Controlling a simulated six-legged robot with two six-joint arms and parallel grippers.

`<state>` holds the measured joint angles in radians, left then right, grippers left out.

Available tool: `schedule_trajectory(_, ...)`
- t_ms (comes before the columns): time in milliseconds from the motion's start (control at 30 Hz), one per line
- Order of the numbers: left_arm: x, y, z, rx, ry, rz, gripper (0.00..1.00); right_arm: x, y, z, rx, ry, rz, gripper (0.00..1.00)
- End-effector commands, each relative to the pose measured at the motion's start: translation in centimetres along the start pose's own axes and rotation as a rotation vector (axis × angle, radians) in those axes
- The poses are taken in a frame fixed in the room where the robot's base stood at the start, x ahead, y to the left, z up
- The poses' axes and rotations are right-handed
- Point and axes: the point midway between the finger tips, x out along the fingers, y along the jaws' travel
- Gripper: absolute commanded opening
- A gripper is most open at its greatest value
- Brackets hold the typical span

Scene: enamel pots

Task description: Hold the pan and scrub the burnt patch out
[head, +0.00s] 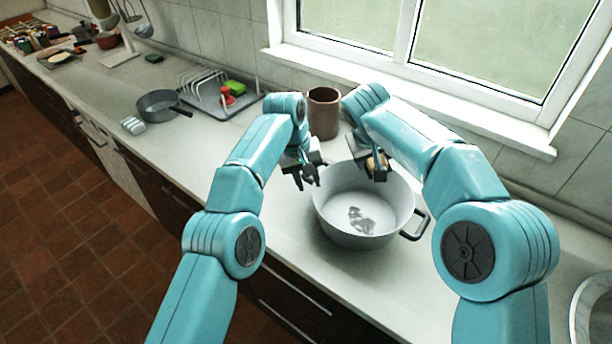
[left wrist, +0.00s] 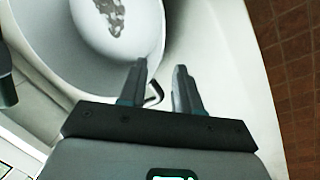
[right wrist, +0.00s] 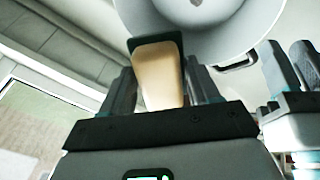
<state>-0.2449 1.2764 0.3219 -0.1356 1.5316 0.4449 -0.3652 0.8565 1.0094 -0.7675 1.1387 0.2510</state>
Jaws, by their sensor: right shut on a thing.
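The wide grey pan (head: 336,205) stands upright on the counter, with a dark burnt patch (head: 361,221) on its floor. The pan (left wrist: 72,45) and patch (left wrist: 111,14) also show in the left wrist view. My left gripper (head: 307,180) is open at the pan's left side. In the left wrist view a dark pan handle (left wrist: 155,94) shows between its spread fingers (left wrist: 160,68), not gripped. My right gripper (head: 379,174) is shut on a tan scrubber with a dark green pad (right wrist: 158,75), held over the pan's far side, apart from the patch.
A brown crock (head: 323,112) stands behind the pan near the window sill. A second handle (head: 417,228) sticks out at the pan's right. A small grey saucepan (head: 158,104) and a dish rack (head: 222,95) stand farther left.

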Motion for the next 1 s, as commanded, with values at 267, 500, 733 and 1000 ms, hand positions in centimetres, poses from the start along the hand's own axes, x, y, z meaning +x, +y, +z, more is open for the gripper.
schedule_trajectory(267,5.4,-0.1,0.1,0.001,-0.004,-0.002,0.33,0.0,0.0,0.0,0.0,0.0,0.0,0.37)
schedule_trajectory(500,9.5,-0.1,0.0,0.0,0.0,0.0,0.33,0.0,0.0,0.0,0.0,0.0,0.0,0.37)
schedule_trajectory(733,11.0,-0.1,0.0,0.0,0.001,0.001,0.33,0.0,0.0,0.0,0.0,0.0,0.0,0.37)
schedule_trajectory(1000,11.0,-0.1,0.0,0.0,0.001,0.001,0.26,0.0,0.0,0.0,0.0,0.0,0.0,0.37)
